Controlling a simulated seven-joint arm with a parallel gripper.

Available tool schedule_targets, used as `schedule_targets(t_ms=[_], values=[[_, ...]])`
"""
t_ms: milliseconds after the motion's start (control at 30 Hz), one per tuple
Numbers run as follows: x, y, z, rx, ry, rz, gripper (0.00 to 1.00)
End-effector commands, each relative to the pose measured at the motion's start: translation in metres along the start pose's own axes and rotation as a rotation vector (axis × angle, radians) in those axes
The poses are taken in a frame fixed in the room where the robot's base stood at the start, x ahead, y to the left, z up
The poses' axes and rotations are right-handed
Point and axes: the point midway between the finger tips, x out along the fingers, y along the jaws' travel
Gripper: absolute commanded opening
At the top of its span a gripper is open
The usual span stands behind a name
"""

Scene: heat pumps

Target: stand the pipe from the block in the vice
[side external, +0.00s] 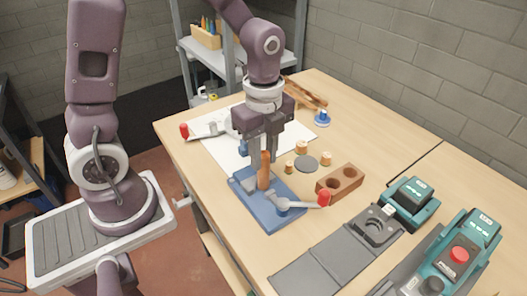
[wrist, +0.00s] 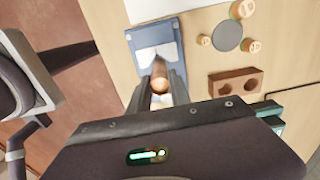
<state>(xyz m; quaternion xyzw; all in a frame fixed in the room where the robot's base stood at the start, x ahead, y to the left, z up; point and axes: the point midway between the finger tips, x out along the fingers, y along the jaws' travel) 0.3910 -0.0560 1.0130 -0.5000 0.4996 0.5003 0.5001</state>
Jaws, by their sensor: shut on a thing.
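My gripper (side external: 264,148) is shut on the copper-brown pipe (side external: 264,172), which hangs upright below the fingers. In the wrist view the pipe (wrist: 160,82) shows between the two dark fingers, its near end facing the camera. The vice (side external: 276,214) is a blue plate with a grey lever and red knob. The pipe is over the vice; in the wrist view its far end is by the pale jaws (wrist: 146,55). I cannot tell whether it touches them. The brown block (side external: 340,182) with round holes stands right of the vice, apart from the gripper; it also shows in the wrist view (wrist: 236,84).
Several small copper fittings (side external: 301,147) and a grey disc (side external: 306,163) lie behind the block. A second red-knobbed lever (side external: 184,131) is at the back left, by a white sheet (side external: 215,152). Teal machines (side external: 459,254) stand at the front right.

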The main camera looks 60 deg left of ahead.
Motion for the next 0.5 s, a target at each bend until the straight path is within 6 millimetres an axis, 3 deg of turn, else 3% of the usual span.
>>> schedule_targets(t_ms=[500], values=[[0.0106,0.0003,0.0000,0.000,0.000,0.001,0.00]])
